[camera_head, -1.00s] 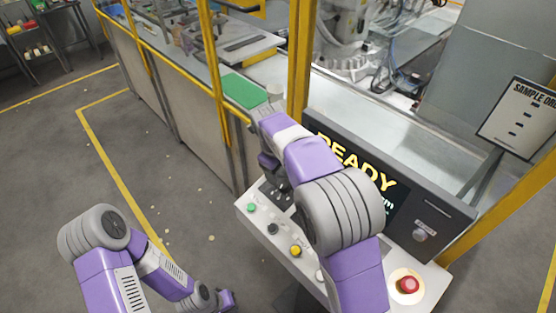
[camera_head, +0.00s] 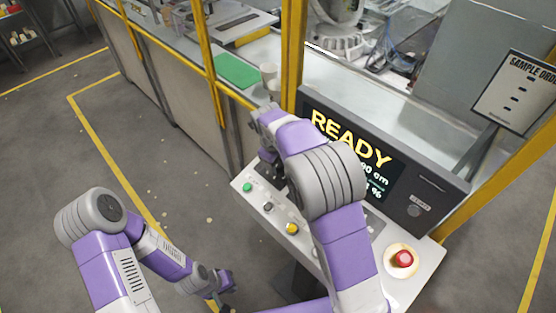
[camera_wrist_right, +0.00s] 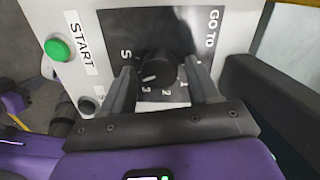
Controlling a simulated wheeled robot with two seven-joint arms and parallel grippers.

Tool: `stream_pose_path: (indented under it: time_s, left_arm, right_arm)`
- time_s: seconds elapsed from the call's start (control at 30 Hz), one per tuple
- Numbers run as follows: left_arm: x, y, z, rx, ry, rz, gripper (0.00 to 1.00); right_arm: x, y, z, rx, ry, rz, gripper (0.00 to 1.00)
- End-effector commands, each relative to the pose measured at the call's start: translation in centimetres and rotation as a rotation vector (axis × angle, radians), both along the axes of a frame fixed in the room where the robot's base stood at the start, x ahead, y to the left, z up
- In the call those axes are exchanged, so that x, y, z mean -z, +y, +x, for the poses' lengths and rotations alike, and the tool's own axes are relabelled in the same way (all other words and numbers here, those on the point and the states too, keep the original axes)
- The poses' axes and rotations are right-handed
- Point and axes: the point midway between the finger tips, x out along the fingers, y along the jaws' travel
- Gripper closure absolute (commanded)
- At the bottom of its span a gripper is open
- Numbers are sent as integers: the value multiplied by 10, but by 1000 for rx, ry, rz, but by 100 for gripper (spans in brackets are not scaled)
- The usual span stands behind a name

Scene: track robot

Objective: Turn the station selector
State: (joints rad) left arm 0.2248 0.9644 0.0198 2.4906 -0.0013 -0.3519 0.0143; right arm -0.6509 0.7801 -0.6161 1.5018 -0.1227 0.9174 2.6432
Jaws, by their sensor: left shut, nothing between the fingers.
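The station selector is a round black knob (camera_wrist_right: 157,73) with a white pointer line, on a dark plate with numbers and a GO TO label. The right wrist view shows my right gripper (camera_wrist_right: 160,85) open, with one finger on each side of the knob. Whether the fingers touch it I cannot tell. In the head view my right gripper (camera_head: 270,176) is over the left end of the console (camera_head: 415,262), and the knob is hidden by my arm. My left gripper (camera_head: 226,292) is low in front of the console, shut and empty.
A green START button (camera_wrist_right: 57,50) and a black button (camera_wrist_right: 88,106) sit beside the selector plate. A yellow button (camera_head: 291,228) and a red stop button (camera_head: 404,258) are further along the console. A screen (camera_head: 350,150) reading READY stands behind. A yellow post (camera_head: 293,50) rises near my right arm.

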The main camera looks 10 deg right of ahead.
Motion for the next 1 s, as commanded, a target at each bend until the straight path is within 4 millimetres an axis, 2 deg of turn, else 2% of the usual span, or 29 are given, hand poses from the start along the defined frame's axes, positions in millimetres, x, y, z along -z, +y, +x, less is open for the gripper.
stream_pose_path:
  time_s: [0.03,0.3,0.67,1.0]
  left_arm:
    - [0,0,0,0,0,0,100]
    - [0,0,0,0,0,0,100]
    - [-4,0,0,0,0,0,100]
    - [-15,0,0,0,0,0,100]
  right_arm:
    - [0,0,0,0,0,0,48]
    - [0,0,0,0,-1,1,87]
    - [-1,0,0,-66,14,-9,87]
    - [-2,0,1,-316,70,-45,87]
